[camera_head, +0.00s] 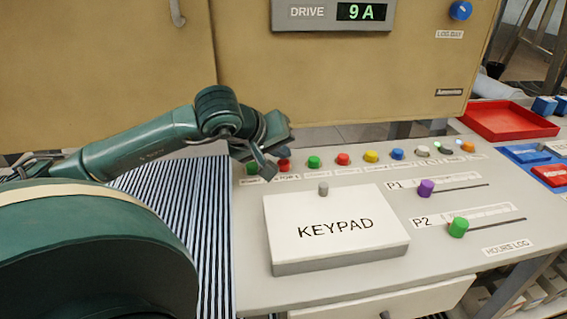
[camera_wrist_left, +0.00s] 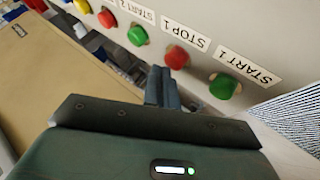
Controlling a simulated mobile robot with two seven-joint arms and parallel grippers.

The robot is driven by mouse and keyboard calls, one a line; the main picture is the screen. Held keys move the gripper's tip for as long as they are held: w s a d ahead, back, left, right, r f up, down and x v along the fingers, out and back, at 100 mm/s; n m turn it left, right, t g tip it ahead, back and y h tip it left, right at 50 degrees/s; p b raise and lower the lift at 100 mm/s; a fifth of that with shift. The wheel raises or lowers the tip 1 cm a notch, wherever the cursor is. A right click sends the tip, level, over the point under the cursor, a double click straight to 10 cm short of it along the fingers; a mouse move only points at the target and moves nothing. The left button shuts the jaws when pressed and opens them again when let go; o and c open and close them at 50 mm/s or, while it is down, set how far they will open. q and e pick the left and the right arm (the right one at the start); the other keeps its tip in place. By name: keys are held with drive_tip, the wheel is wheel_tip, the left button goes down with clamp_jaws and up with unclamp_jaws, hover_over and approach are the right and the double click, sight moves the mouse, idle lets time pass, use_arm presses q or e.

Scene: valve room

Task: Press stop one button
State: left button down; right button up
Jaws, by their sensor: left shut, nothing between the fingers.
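The red STOP 1 button (camera_head: 284,165) is in the back row of the console, second from the left. It also shows in the left wrist view (camera_wrist_left: 176,57), with its STOP 1 label beside it. My left gripper (camera_head: 266,172) is shut and empty, its tips pointing down just left of the red button, between it and the green START 1 button (camera_head: 252,168). In the left wrist view the shut fingertips (camera_wrist_left: 160,83) lie just short of the red button. I cannot tell whether they touch anything. My right gripper is not in view.
Several more coloured buttons run rightward along the row, starting with a green START 2 button (camera_head: 314,162). A raised KEYPAD box (camera_head: 340,262) stands in front of the row. Purple (camera_head: 426,188) and green (camera_head: 458,227) sliders are at its right. A red tray (camera_head: 508,122) lies farther right.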

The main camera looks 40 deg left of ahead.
sight(280, 165)
use_arm(q)
drive_tip(key=shift+f+b, duration=0.5)
drive_tip(key=shift+b, duration=0.3)
idle(0.7)
idle(0.3)
drive_tip(key=shift+r, duration=0.9)
drive_tip(key=shift+r+p, duration=0.15)
drive_tip(key=shift+p, duration=0.15)
drive_tip(key=shift+r+p, duration=1.1)
drive_tip(key=shift+r, duration=1.3)
